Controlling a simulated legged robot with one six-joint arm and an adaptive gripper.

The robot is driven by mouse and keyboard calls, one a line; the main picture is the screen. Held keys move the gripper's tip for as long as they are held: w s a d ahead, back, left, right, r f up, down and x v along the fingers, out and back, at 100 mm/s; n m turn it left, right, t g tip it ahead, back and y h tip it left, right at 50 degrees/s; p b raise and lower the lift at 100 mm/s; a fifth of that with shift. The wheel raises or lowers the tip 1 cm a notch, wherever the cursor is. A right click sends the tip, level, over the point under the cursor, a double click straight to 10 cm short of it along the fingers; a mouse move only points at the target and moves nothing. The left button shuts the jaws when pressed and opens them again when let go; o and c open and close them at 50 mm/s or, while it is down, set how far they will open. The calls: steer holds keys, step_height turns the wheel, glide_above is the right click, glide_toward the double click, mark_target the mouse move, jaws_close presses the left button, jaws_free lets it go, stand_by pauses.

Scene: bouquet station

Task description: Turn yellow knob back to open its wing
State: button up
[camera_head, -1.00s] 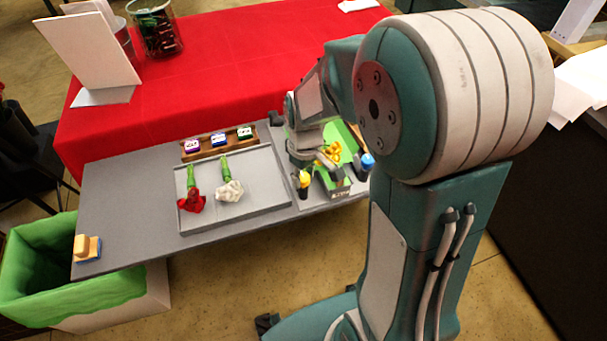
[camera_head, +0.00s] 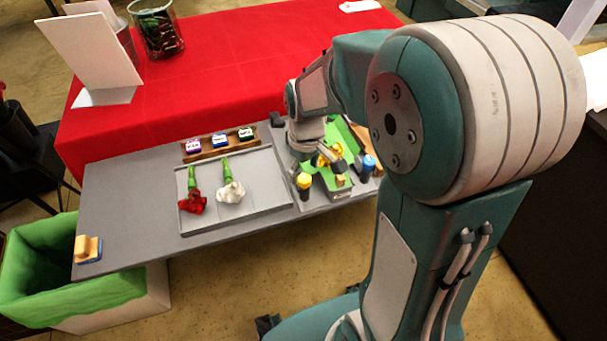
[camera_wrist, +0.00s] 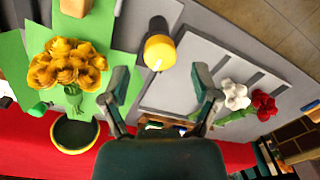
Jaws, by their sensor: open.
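The yellow knob (camera_head: 304,181) stands upright on a dark post at the front of the bouquet station. In the wrist view its yellow cap (camera_wrist: 160,52) lies ahead of my fingertips, between their lines. My gripper (camera_wrist: 161,76) is open, with nothing between its fingers. In the head view my gripper (camera_head: 333,157) hangs over the station, to the right of the knob. Green sheet (camera_wrist: 122,68) lies around a yellow bouquet (camera_wrist: 68,66). I cannot tell which wing belongs to the knob or how far it is folded.
A blue knob (camera_head: 369,162) stands at the station's right. A grey tray (camera_head: 262,213) with a red and a white flower lies to the left. A wooden rack (camera_head: 206,155) of small labelled blocks stands behind it. A yellow-rimmed dark round thing (camera_wrist: 75,136) shows near the bouquet.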

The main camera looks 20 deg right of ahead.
mark_target(305, 178)
step_height(305, 178, up, 9)
steer(key=shift+w+d+r, duration=0.15)
stand_by(0.5)
steer(key=s+r+m+t, duration=0.2)
steer(key=s+t, duration=0.1)
steer(key=s, duration=0.4)
steer(key=s+r+m+t, duration=0.2)
steer(key=s+r+m, duration=0.1)
steer(key=s, duration=0.4)
steer(key=shift+s+a+r+m+t, duration=0.2)
steer(key=shift+s+r+m+t, duration=0.1)
steer(key=shift+r+t, duration=0.1)
